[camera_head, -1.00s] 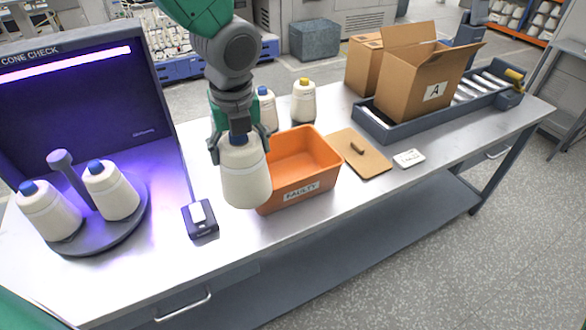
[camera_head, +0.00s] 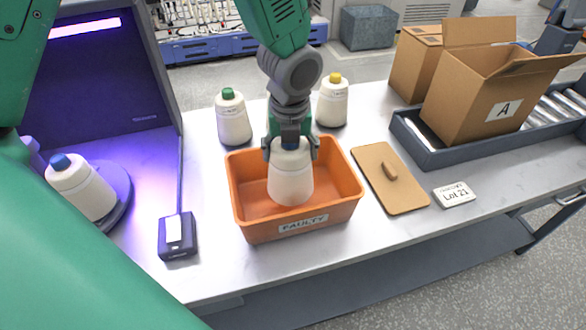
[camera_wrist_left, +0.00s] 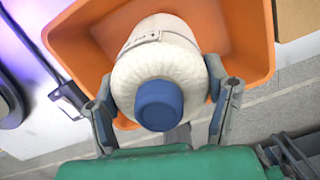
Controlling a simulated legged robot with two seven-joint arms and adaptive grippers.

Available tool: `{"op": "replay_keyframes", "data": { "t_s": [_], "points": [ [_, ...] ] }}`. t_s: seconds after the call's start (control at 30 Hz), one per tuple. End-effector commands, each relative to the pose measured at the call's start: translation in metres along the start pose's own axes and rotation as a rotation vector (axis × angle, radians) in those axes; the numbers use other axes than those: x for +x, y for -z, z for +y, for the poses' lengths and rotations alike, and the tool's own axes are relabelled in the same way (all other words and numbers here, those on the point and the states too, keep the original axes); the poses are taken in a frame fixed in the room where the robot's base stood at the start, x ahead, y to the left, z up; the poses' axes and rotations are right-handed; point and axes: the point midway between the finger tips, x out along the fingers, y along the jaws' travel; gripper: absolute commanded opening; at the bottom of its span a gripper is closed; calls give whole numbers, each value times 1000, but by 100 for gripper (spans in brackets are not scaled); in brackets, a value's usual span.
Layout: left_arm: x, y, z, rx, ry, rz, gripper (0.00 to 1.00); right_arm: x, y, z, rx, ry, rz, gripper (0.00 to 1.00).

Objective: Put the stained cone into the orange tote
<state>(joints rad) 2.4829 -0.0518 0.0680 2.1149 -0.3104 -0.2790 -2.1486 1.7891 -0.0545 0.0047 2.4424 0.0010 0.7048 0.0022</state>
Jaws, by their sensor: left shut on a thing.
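My left gripper (camera_head: 291,152) is shut on a cream cone (camera_head: 291,183) with a blue tip. It holds the cone upright, tip up, within the outline of the orange tote (camera_head: 262,229) labelled FAULTY. I cannot tell whether the cone's base touches the tote floor. In the left wrist view the two fingers (camera_wrist_left: 163,100) grip the cone (camera_wrist_left: 160,60) on both sides of its blue tip, with the tote wall (camera_wrist_left: 248,40) around it. No stain shows clearly on the cone. My right gripper is not in view.
A green-tipped cone (camera_head: 233,122) and a yellow-tipped cone (camera_head: 332,102) stand behind the tote. A brown lid (camera_head: 382,190) and a Lot 21 card (camera_head: 454,194) lie to its right. A small dark device (camera_head: 177,243) and the lit check booth (camera_head: 110,80) are left.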

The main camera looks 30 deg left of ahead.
Motion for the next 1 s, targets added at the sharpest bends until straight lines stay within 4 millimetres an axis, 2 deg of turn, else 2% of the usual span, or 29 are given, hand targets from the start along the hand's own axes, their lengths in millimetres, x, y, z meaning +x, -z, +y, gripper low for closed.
{"op": "replay_keyframes", "data": {
  "t_s": [0.4,0.67,0.7,0.73,1.0],
  "points": [
    [43,6,0,-1,1,-1,28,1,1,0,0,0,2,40],
    [43,5,0,-1,3,-2,28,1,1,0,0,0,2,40],
    [43,5,0,-1,2,-1,84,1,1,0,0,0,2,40],
    [43,5,0,-2,2,-1,91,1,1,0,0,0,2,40],
    [42,5,0,-2,2,-1,91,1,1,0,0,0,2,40]
  ]
}}
